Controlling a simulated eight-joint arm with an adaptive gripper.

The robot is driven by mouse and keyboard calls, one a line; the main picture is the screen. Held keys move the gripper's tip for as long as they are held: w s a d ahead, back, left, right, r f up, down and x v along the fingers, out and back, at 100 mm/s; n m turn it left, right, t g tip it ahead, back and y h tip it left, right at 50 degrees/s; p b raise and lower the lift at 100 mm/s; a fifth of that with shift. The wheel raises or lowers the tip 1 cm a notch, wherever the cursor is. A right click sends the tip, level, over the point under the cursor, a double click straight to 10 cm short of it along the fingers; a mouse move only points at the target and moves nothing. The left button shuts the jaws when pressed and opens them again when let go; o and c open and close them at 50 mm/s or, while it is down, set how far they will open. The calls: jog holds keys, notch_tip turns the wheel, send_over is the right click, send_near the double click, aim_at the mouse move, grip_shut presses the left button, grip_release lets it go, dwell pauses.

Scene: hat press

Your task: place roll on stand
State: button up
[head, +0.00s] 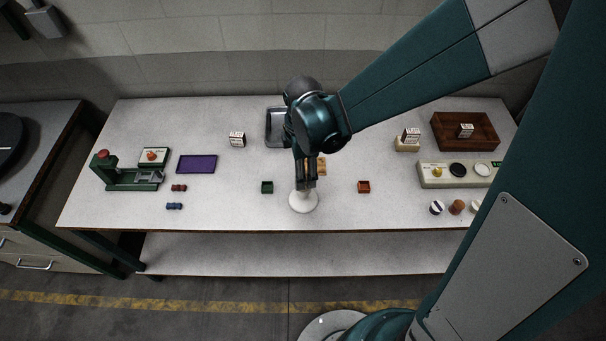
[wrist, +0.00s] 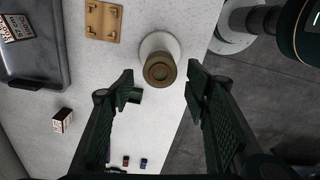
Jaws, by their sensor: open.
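A white round stand (head: 303,203) is on the table near its front edge, just below my gripper (head: 306,184). In the wrist view the stand (wrist: 160,46) is partly covered by an olive-brown round piece with a ring-shaped top (wrist: 160,70), which looks like the roll. It appears to be on or directly above the stand; I cannot tell whether it is seated. My gripper (wrist: 160,88) is open, with a finger on either side of this piece and clear space at both sides. In the head view the fingers hide the roll.
A small green box (head: 267,187) and a red box (head: 364,187) flank the stand. A wooden board (wrist: 103,20) and a grey tray (wrist: 40,50) lie behind it. A purple tray (head: 197,164) and a green press (head: 130,174) are left; a brown tray (head: 465,145) is right.

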notch_tip(320, 180, up, 8)
jog(key=shift+r, duration=0.15)
dwell(0.5)
dwell(0.6)
jog(key=shift+d, duration=0.1)
jog(key=s+d+r+m+t, duration=0.3)
jog(key=s+d+r+m, duration=0.2)
jog(key=d+m, duration=0.5)
jog(key=s+d+r+m+t, duration=0.4)
jog(key=d+r+m, duration=0.5)
jog(key=d+m, duration=0.1)
jog(key=shift+s+d+r, duration=0.3)
jog(key=shift+s+d, duration=0.05)
jog(key=shift+d, duration=0.4)
jog(key=shift+f, duration=0.2)
notch_tip(320, 180, down, 9)
jog(key=b, duration=0.9)
